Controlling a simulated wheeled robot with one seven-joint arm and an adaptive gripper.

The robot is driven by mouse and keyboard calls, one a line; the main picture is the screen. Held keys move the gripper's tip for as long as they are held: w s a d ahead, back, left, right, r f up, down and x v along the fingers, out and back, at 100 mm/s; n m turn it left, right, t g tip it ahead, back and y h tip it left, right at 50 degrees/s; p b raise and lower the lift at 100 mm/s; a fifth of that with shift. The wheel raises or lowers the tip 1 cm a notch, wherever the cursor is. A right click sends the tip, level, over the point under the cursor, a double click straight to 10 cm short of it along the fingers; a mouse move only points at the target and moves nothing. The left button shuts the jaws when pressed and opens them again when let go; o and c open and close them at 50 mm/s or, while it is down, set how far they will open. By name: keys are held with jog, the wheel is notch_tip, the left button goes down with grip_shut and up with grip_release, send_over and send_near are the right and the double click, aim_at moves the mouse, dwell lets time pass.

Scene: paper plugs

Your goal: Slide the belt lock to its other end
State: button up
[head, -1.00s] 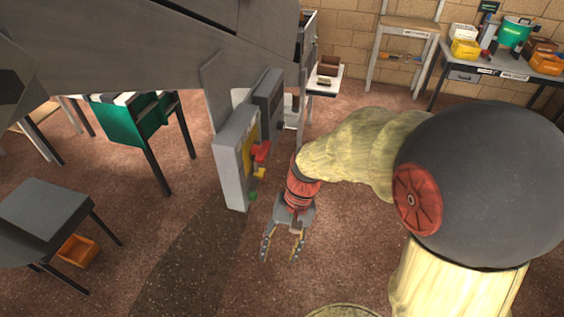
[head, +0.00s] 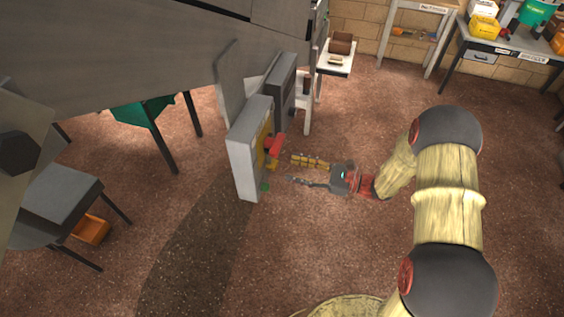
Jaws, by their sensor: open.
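A grey control box (head: 243,160) with a yellow face stands left of the middle, seen from its edge. On its face are a red part (head: 275,145), a small yellow part (head: 271,166) below it and a green knob (head: 265,187) lowest. Which of these is the belt lock I cannot tell. My gripper (head: 289,169) is open and empty, its two fingers pointing left at the box. Its fingertips appear a short way right of the yellow and green parts, with no contact visible. The slot or track of the lock is hidden by the angle.
A large grey machine beam (head: 130,55) spans the upper left above the box. A darker grey box (head: 281,82) stands behind it. A grey table (head: 60,205) is at left and a workbench (head: 505,53) at back right. The floor right of the box is open.

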aim_at(276, 164)
jog(key=b+x, duration=0.1)
jog(key=x, duration=0.6)
jog(key=shift+a, duration=0.15)
jog(key=shift+c, duration=0.4)
jog(key=c, duration=1.1)
grip_shut()
